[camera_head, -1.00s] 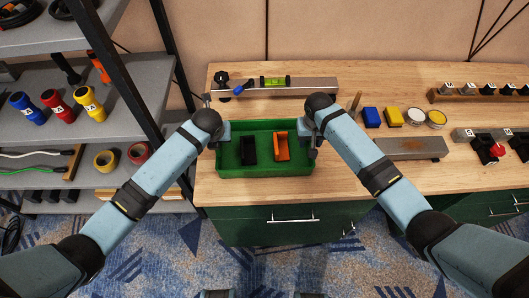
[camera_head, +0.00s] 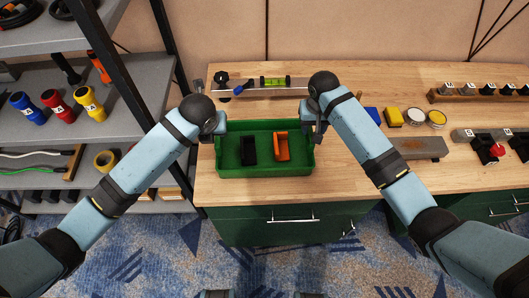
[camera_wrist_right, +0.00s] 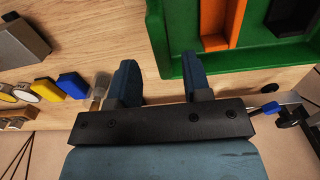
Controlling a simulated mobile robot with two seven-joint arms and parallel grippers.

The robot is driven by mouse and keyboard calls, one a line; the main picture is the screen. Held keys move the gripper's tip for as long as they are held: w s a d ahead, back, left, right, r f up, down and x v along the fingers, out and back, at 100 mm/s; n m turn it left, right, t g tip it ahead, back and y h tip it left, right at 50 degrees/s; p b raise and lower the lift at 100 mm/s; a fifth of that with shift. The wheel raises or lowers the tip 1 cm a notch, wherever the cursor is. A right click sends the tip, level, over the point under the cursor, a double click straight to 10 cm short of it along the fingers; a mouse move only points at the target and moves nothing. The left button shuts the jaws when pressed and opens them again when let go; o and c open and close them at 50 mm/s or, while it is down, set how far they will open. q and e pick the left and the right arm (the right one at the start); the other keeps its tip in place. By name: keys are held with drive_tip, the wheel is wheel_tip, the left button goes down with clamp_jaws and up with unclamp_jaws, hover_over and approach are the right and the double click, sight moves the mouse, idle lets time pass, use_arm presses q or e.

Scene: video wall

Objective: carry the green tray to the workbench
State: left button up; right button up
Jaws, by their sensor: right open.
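The green tray (camera_head: 265,171) sits flat on the wooden workbench (camera_head: 345,188), near its left end. A black bin (camera_head: 248,150) and an orange bin (camera_head: 282,146) stand inside it. My right gripper (camera_head: 317,128) is at the tray's far right corner. In the right wrist view its two fingers (camera_wrist_right: 160,82) are spread with nothing between them, one overlapping the edge of the tray (camera_wrist_right: 157,35) in the picture. My left gripper (camera_head: 217,130) is at the far left corner; its fingers are mostly hidden behind its wrist, so its opening is unclear.
A metal bar with a green level (camera_head: 275,82) lies behind the tray. Blue and yellow blocks (camera_head: 392,117), round tins (camera_head: 436,118) and a metal block (camera_head: 424,147) are to the right. A shelf rack (camera_head: 130,85) stands at left. Bench in front of the tray is clear.

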drive_tip(key=shift+r, duration=2.4)
